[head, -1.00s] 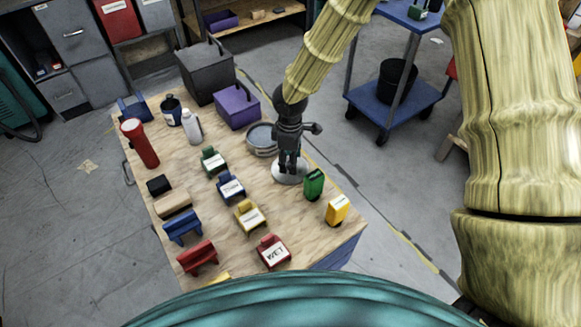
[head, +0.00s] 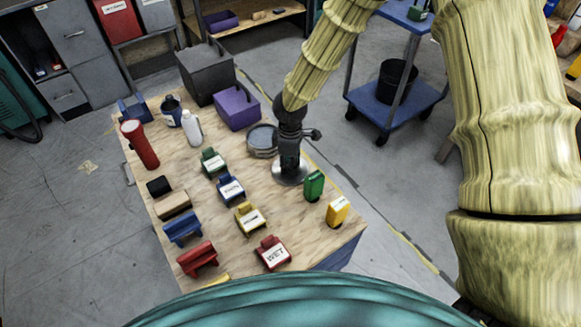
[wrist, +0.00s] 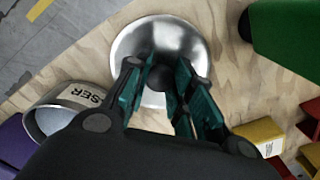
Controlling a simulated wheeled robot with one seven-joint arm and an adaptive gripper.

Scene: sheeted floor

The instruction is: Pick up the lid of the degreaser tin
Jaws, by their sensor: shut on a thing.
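I cannot tell whether the lid touches the tabletop. The open grey degreaser tin (head: 262,140) stands beside my gripper to the left; its label ending in "SER" shows in the wrist view (wrist: 82,95).
The wooden table (head: 290,218) also holds a green container (head: 314,185), a yellow container (head: 338,211), a purple box (head: 237,108) and several labelled coloured holders, such as the red one (head: 272,252). A blue cart (head: 400,108) stands behind. The green container is close to the lid's right.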

